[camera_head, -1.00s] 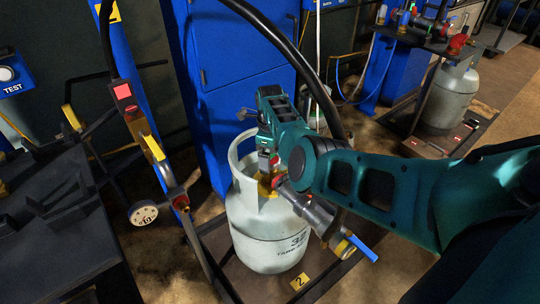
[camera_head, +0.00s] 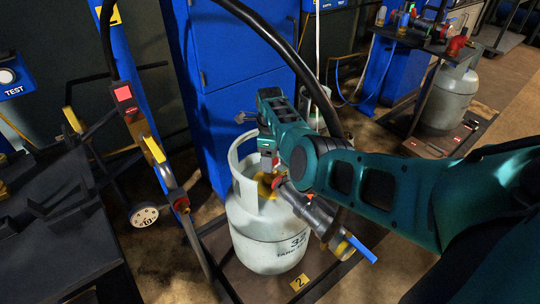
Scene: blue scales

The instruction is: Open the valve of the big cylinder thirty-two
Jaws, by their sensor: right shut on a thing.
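The big white cylinder (camera_head: 262,240), marked 32 on its front, stands upright on a dark scale platform in the middle. A white collar with openings surrounds its top. My right gripper (camera_head: 268,178) reaches down into the collar from the right and is shut on the cylinder's valve (camera_head: 280,180). The valve shows only in part, as small red and brass pieces. The gripper and wrist hide the rest, so its turned position cannot be told. A grey connector (camera_head: 318,213) with a blue lever (camera_head: 358,248) sticks out to the lower right of the valve. My left gripper is not in view.
A black hose (camera_head: 285,45) arches over my right wrist. A filling handle with a round gauge (camera_head: 144,215) hangs at left on a blue post. A blue cabinet (camera_head: 235,75) stands behind. Another white cylinder (camera_head: 448,95) stands at the far right.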

